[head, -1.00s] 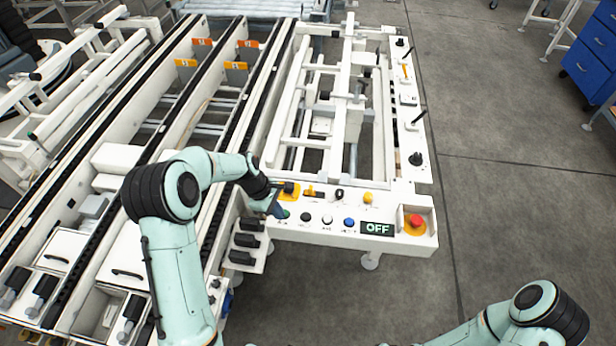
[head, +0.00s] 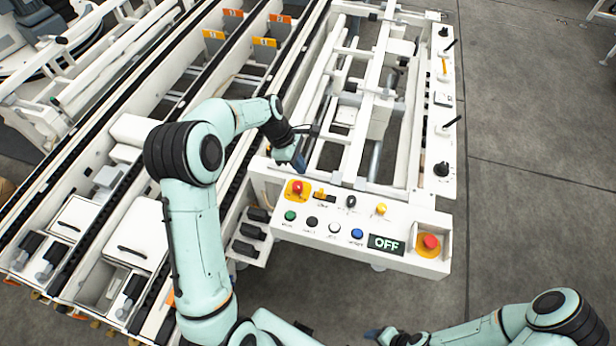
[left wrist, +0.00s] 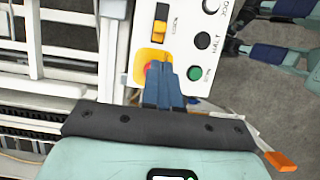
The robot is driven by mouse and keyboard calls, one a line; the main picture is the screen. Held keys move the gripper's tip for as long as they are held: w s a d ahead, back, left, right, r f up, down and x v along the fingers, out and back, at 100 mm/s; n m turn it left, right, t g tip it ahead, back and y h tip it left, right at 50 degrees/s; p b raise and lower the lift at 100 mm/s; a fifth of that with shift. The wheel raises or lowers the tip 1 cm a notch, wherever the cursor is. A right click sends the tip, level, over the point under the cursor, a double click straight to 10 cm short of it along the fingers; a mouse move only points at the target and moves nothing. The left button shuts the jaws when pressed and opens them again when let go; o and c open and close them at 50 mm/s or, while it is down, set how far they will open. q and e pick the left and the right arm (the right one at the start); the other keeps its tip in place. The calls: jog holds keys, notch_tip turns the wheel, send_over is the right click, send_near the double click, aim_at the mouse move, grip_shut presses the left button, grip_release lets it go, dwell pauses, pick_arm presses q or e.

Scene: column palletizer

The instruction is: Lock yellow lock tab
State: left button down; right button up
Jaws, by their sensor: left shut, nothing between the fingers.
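A small yellow tab (head: 322,194) sits on a dark slot on the white control panel (head: 300,243), just right of a red button (head: 297,187) on a yellow plate. My left gripper (head: 299,162) is shut and empty, behind the red button in the head view. In the left wrist view its blue fingers (left wrist: 163,72) partly cover the red button; contact cannot be told. My right gripper (head: 374,333) is low at the front, away from the panel, its jaws unclear.
The panel also carries green (head: 290,215), black, white and blue buttons, a yellow knob (head: 381,208), an OFF display (head: 386,244) and another red button (head: 430,241). Another orange-yellow strip (head: 444,66) is on the right rail. Conveyor rails lie left; open floor lies right.

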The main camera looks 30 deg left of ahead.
aim_at(320, 193)
pick_arm(q)
jog(key=x, duration=0.9)
jog(key=shift+d+f, duration=0.15)
jog(key=shift+f, duration=0.1)
